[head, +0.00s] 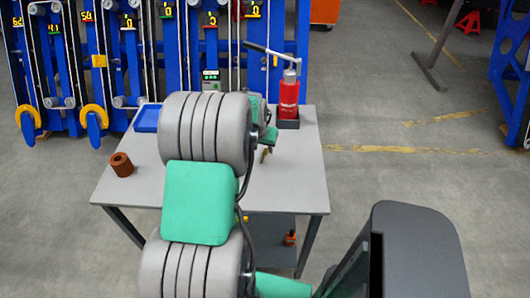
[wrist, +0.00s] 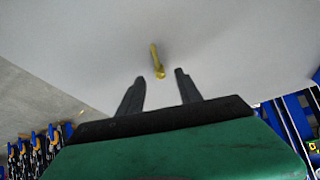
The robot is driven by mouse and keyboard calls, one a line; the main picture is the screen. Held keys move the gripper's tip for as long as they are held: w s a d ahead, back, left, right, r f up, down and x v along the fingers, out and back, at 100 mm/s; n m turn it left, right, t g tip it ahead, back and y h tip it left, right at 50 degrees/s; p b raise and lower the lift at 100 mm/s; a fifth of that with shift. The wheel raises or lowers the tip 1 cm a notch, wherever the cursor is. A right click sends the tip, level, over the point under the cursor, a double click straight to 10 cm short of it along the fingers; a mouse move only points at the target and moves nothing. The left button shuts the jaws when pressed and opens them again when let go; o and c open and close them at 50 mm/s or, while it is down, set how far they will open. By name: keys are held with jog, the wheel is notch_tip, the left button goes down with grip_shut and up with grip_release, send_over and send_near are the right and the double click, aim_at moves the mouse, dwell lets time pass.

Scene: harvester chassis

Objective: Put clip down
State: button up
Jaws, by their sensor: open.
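The clip (wrist: 156,60) is a small yellow, brass-like piece on the grey table top, just beyond and between my fingertips in the wrist view. It also shows as a small yellowish piece (head: 264,155) beside my arm in the head view. My gripper (wrist: 159,75) is open, with its two dark fingers spread and a gap between each finger and the clip. I cannot tell the exact height of the fingers above the table. In the head view my arm hides most of the gripper and part of the table.
Blue racks (head: 75,60) stand behind. The table's right side is clear.

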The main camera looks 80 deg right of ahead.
aim_at(265, 152)
jog(key=x, duration=0.4)
jog(key=shift+a, duration=0.1)
jog(key=shift+r, duration=0.1)
jog(key=shift+c, duration=0.5)
grip_shut()
